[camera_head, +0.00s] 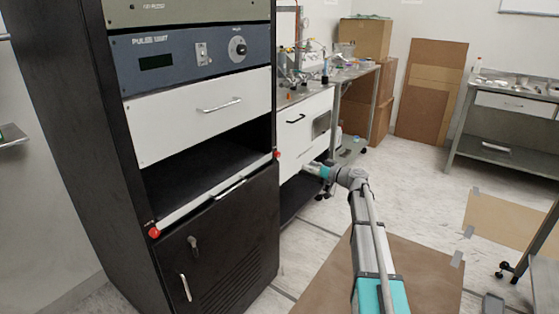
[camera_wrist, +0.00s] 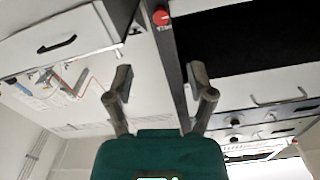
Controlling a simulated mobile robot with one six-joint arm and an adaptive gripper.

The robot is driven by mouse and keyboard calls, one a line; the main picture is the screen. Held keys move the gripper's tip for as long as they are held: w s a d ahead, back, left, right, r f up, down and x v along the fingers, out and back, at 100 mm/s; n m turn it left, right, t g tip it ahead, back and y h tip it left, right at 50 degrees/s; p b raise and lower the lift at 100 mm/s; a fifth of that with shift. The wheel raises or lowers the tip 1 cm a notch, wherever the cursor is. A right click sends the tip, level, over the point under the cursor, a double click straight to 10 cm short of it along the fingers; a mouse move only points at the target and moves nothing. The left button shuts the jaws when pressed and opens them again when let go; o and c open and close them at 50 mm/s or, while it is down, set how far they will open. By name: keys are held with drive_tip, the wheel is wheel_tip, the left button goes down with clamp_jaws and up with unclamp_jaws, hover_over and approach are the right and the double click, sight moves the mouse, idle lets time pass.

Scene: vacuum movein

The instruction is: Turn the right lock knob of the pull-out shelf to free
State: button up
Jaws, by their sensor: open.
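The right lock knob (camera_head: 277,154) is a small red knob at the right end of the pull-out shelf (camera_head: 190,207), on the black rack. In the wrist view, which looks upside down, a red knob (camera_wrist: 160,17) shows at the top middle on the dark rack post. The left red knob (camera_head: 154,232) sits at the shelf's other end. My gripper (camera_head: 312,168) is to the right of the right knob in the head view, apart from it. In the wrist view its two fingers (camera_wrist: 161,80) are spread with nothing between them. The knob's turned position is too small to tell.
A white drawer (camera_head: 205,110) is above the open shelf bay, and a black door (camera_head: 225,250) is below it. A bench with a white drawer (camera_head: 305,125) stands close behind my gripper.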

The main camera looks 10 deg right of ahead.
sight(279, 155)
drive_tip(key=shift+a, duration=0.15)
drive_tip(key=x, duration=1.3)
drive_tip(key=shift+w+a, duration=0.15)
drive_tip(key=shift+w, duration=0.05)
clamp_jaws()
idle(0.5)
